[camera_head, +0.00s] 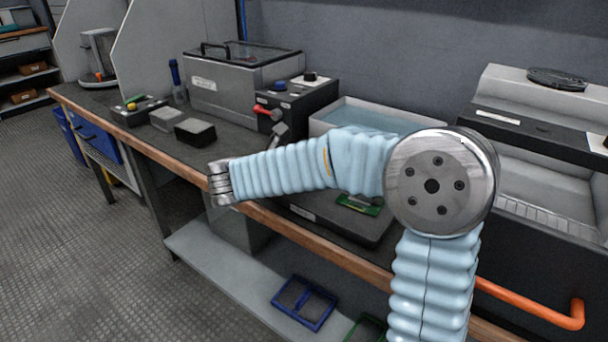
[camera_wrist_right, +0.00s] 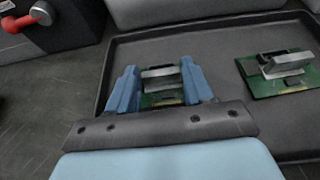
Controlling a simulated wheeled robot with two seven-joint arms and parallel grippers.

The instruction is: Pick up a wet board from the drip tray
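A dark drip tray (camera_wrist_right: 215,45) holds two green boards, each with a raised silver part. One board (camera_wrist_right: 163,98) lies between the blue fingers of my right gripper (camera_wrist_right: 160,82) in the right wrist view. The fingers are apart, one on each side of its silver part; I cannot tell whether they touch it. The second board (camera_wrist_right: 282,84) lies to the right, clear of the fingers. My left gripper is not in view.
Behind the tray are a basin of bluish liquid (camera_head: 370,119) and a black box (camera_head: 300,98) with a red handle. A grey lidded tank (camera_head: 235,88) stands to the left. Blue (camera_head: 305,302) and green frames lie on the lower shelf.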

